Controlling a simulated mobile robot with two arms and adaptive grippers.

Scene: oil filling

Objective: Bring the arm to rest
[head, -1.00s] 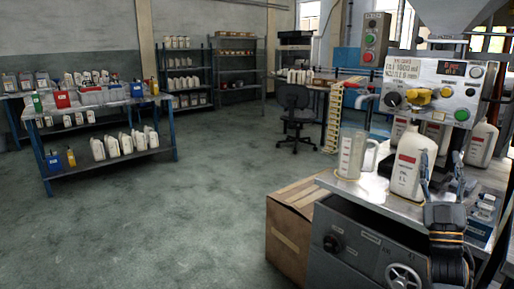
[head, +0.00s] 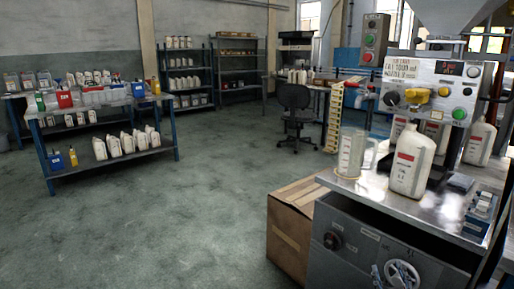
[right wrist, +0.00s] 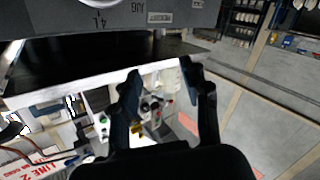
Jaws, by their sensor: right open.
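My right gripper (head: 393,274) shows at the bottom edge of the head view, in front of the handwheel on the filling machine's cabinet. In the right wrist view, its two dark fingers (right wrist: 162,74) stand apart with nothing between them. A white bottle with a red label (head: 411,160) stands upright on the machine's metal top, apart from the gripper. A clear measuring jug (head: 351,155) stands to the left of the bottle. My left gripper is out of view.
The control panel (head: 435,90) with knobs and buttons is above the bottle. A cardboard box (head: 291,222) sits on the floor beside the cabinet (head: 345,225). A two-level table (head: 110,160) with several bottles stands at the left. The floor between is clear.

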